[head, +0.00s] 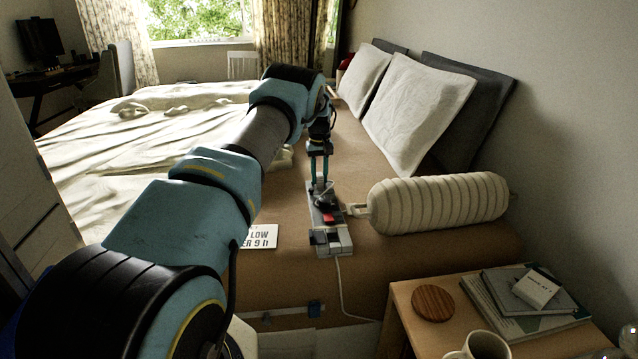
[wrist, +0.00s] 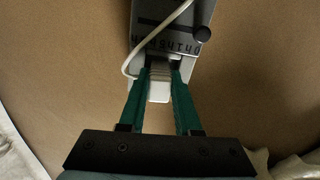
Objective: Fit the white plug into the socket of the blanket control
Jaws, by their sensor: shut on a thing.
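The blanket control (head: 326,216) is a long grey box with a red part, lying on the tan bed surface. In the wrist view its grey body (wrist: 172,12) shows a dark slot, a round black knob and a row of numbers. My gripper (head: 319,181) points down at the control's far end. In the wrist view my gripper (wrist: 159,82) has its teal fingers shut on the white plug (wrist: 158,91). The plug is right beside a dark recess at the control's end. I cannot tell whether it is in the socket. The plug is hidden in the head view.
A pale cord (wrist: 130,62) loops past the plug and over the control. A ribbed cream bolster (head: 440,203) lies close on the right. A printed card (head: 262,237) lies to the left. A bedside table (head: 405,325) with books and a mug stands at front right.

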